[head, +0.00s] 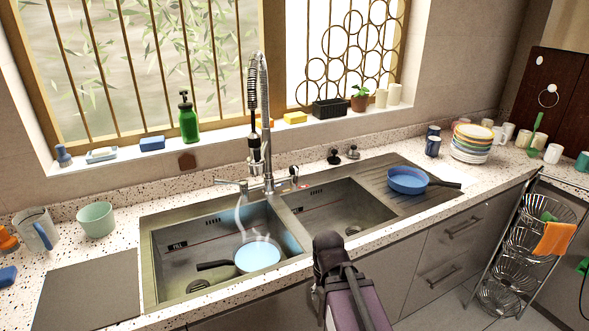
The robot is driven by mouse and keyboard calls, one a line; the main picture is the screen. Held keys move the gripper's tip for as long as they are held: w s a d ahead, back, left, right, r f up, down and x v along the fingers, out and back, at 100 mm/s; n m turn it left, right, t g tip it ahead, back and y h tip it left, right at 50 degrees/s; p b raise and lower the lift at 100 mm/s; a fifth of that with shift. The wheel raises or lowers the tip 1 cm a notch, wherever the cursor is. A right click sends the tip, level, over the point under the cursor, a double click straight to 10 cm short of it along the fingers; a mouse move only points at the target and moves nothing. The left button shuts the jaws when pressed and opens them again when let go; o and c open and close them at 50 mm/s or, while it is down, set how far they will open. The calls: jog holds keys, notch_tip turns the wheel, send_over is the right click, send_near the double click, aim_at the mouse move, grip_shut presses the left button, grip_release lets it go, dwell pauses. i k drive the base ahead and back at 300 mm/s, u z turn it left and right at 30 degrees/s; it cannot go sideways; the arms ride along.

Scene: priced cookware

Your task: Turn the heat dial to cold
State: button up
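Two small dark knobs stand on the counter behind the right basin, a left one (334,156) and a right one (353,152). A small dark handle with a reddish spot (294,173) is beside the base of the tall spring faucet (267,150). I cannot tell which of these is the heat dial, or how it is set. My arm rises from the bottom centre, and its dark end, my gripper (328,243), is in front of the sink's near edge, apart from the knobs and faucet. Its fingers cannot be made out.
A pan (257,256) with a pale blue inside sits in the left basin (185,262), with white wisps above it. The right basin (338,212) looks empty. A blue pan (408,180) rests on the drainboard. Stacked plates (472,143) and mugs stand farther right.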

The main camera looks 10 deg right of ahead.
aim_at(293, 169)
jog(key=i, duration=1)
